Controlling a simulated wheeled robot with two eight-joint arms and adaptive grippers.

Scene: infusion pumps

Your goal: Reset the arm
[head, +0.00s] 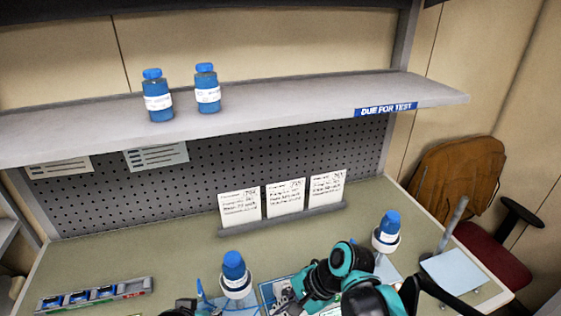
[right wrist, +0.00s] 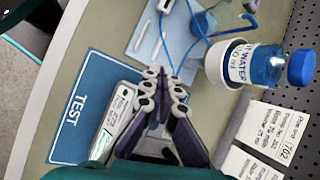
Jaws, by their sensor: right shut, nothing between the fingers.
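My right arm comes in from the bottom right of the head view, with its dark and teal links over the front of the bench. In the right wrist view my right gripper (right wrist: 166,76) is shut and empty, its fingertips together above a white pump (right wrist: 118,117) on a blue mat marked TEST (right wrist: 72,112). The fingers hide part of the pump. A dark and teal piece at the bottom edge of the head view, left of centre, seems to be my left gripper (head: 186,306); its fingers cannot be made out.
Blue-capped bottles stand in white holders left (head: 234,268) and right (head: 387,229) of my right arm. Two bottles (head: 157,97) (head: 207,90) stand on the shelf (head: 270,108). Cards (head: 285,199) stand at the back.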

